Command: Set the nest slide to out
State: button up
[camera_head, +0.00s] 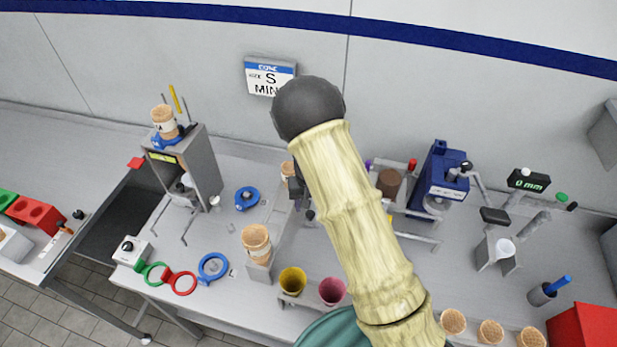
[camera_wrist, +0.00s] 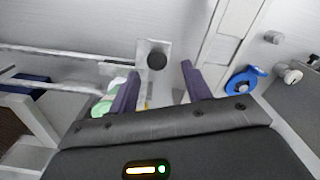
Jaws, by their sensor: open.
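My gripper (camera_wrist: 160,88) is open in the wrist view, with its two purple fingers spread apart. A dark round knob (camera_wrist: 157,60) on a grey end plate shows beyond and between the fingertips. Grey rails run left from that plate; this looks like the nest slide, but I cannot tell its position for sure. Nothing is held between the fingers. A pale green and white round thing (camera_wrist: 103,103) is partly hidden behind the left finger. In the head view my arm covers most of this area, and only a dark part of my gripper (camera_head: 298,190) shows.
A blue ring (camera_head: 247,198) lies left of my gripper; it also shows in the wrist view (camera_wrist: 243,80). A cork-coloured cup stack (camera_head: 256,240), a yellow cup (camera_head: 292,281) and a pink cup (camera_head: 332,291) stand nearer the front. A blue machine (camera_head: 438,180) stands right.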

notch_tip(320, 180, up, 14)
jog(key=b, duration=0.3)
dwell(0.4)
jog(key=s+d+r+m+t, duration=0.1)
jog(key=s+d+t, duration=0.1)
jog(key=s+d, duration=1.2)
jog(key=s, duration=0.4)
jog(key=shift+s+d+r+t+b, duration=0.2)
jog(key=shift+d+r+t+b, duration=0.1)
jog(key=shift+r+b, duration=0.1)
